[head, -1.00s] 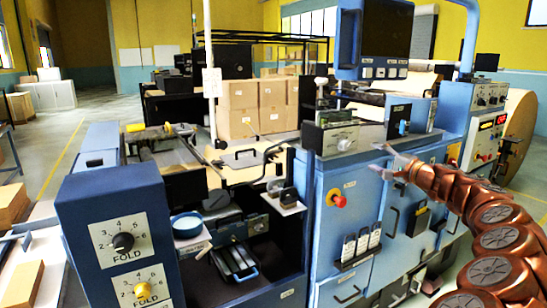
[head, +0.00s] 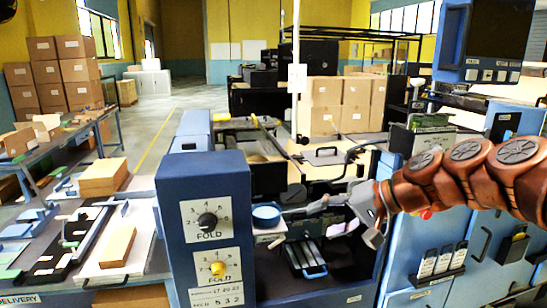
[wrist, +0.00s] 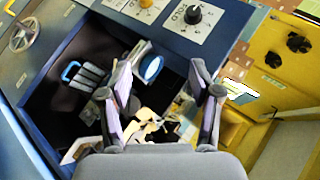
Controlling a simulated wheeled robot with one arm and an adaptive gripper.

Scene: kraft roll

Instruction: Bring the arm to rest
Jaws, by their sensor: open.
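My brown arm comes in from the right in the head view. My grey gripper (head: 345,212) hangs over the open bay of the blue machine, right of the dial panel. In the wrist view my gripper (wrist: 163,85) shows its two fingers wide apart with nothing between them. A round blue dish (head: 266,214) stands left of the gripper, and the wrist view shows it too (wrist: 151,67), beyond the fingertips. Whether a finger touches the machine cannot be told.
The dial panel (head: 208,221) with its FOLD knobs stands close on the left. A blue-handled tray (head: 306,258) lies in the dark bay below. Cartons (head: 340,105) stand behind. A delivery table (head: 85,245) with stacks is at the left, beyond it open floor.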

